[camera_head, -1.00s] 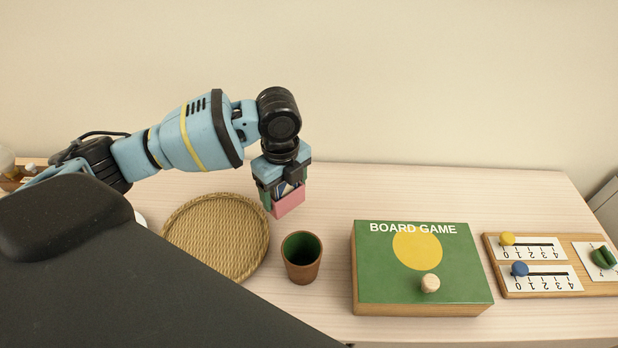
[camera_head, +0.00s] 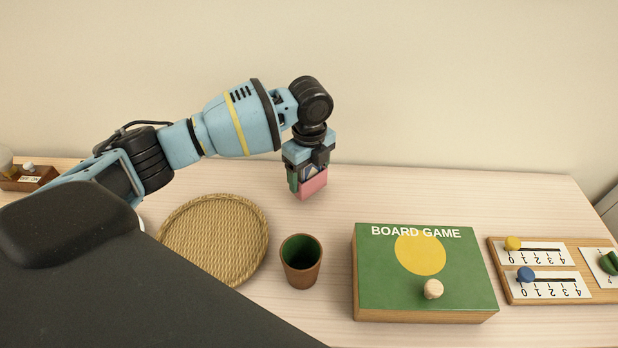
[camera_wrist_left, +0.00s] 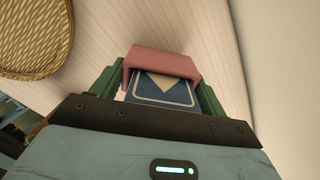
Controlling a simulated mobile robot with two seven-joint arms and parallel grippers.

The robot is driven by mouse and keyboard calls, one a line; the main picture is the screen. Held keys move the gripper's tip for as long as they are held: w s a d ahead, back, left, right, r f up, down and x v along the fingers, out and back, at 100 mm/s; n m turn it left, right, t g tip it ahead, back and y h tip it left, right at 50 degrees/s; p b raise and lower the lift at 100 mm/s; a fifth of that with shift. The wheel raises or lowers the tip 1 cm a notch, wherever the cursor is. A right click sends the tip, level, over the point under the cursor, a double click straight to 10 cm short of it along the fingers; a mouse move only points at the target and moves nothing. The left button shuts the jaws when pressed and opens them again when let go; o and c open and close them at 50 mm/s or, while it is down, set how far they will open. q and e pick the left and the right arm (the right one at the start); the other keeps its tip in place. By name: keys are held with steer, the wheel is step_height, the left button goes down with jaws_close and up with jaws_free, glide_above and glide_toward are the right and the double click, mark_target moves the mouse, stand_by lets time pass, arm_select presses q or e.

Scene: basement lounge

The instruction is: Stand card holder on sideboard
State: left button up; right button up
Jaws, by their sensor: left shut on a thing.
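My left gripper (camera_head: 309,186) is shut on a pink card holder (camera_head: 314,186) over the back part of the pale wooden sideboard (camera_head: 400,190). The holder has a dark blue card with a pale border in it. In the left wrist view the holder (camera_wrist_left: 163,62) and the blue card (camera_wrist_left: 160,88) sit between the two green fingers (camera_wrist_left: 160,85). I cannot tell whether the holder touches the sideboard top. My right gripper is not in view.
A round woven tray (camera_head: 215,240) lies left, with a brown cup (camera_head: 300,262) beside it. A green board game box (camera_head: 380,275) with a pale peg stands at front centre, and a wooden score board (camera_head: 540,295) at right. Bare top lies behind the box. The wall rises at the back.

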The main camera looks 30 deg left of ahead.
arm_select(q)
steer(key=shift+f, duration=1)
steer(key=shift+f, duration=0.15)
steer(key=o, duration=1)
step_height(320, 180, up, 12)
steer(key=shift+s+r+p, duration=0.1)
steer(key=shift+p, duration=0.35)
